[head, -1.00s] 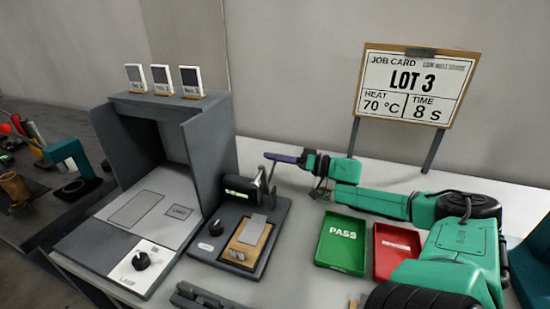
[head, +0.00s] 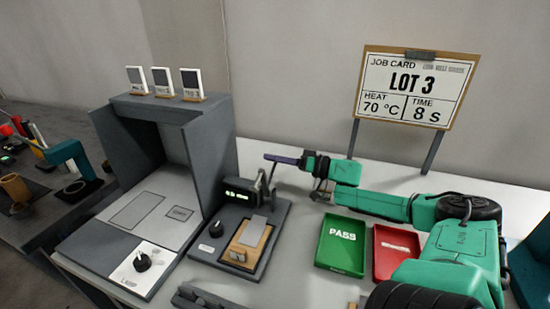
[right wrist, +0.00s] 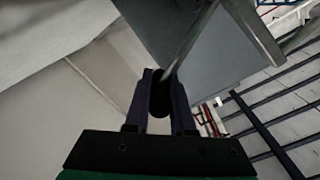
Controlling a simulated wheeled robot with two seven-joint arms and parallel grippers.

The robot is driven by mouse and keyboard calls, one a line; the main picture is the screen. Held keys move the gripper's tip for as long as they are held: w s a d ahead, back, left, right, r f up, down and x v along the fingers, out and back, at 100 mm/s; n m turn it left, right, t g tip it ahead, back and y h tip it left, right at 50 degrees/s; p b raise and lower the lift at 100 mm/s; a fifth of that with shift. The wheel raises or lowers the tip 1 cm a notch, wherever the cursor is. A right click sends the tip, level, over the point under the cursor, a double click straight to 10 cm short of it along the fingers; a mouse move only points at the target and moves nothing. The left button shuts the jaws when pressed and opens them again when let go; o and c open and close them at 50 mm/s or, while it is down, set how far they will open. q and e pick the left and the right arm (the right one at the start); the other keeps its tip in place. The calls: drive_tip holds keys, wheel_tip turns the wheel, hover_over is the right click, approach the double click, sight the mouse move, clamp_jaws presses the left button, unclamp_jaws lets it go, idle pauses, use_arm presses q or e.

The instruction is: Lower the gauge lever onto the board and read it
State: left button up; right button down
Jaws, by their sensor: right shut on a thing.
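The gauge (head: 212,247) is a dark grey base with a small green-lit display (head: 238,193) and a black knob (head: 216,229). Its lever (head: 262,183) stands raised at the right side of the display. The tan board (head: 238,254) lies on the base with a light grey piece on it. The display text is too small to read. My left gripper is out of view.
A grey booth (head: 205,150) stands close left of the gauge, with several small cards on top. A green PASS tray (head: 341,258) and a red tray (head: 397,270) lie to the right. The job card (head: 415,88) stands behind.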

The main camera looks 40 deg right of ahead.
sight(261, 169)
drive_tip(key=s+a+r+n+p, duration=0.1)
drive_tip(key=a+n+p, duration=0.2)
drive_tip(key=n+p, duration=0.1)
drive_tip(key=s+a+r+n+p, duration=0.2)
drive_tip(key=a+n+p, duration=0.1)
drive_tip(key=p, duration=0.4)
drive_tip(key=s+a+r+n+p, duration=0.1)
drive_tip(key=a+n+p, duration=0.2)
drive_tip(key=n+p, duration=0.2)
drive_tip(key=shift+s+r, duration=0.2)
drive_tip(key=shift+s, duration=0.1)
drive_tip(key=shift+s+a+f+p, duration=0.25)
drive_tip(key=shift+a+p, duration=0.1)
drive_tip(key=shift+p, duration=0.25)
drive_tip(key=shift+a+f, duration=0.1)
drive_tip(key=c, duration=0.8)
unclamp_jaws()
drive_tip(key=shift+o, duration=0.2)
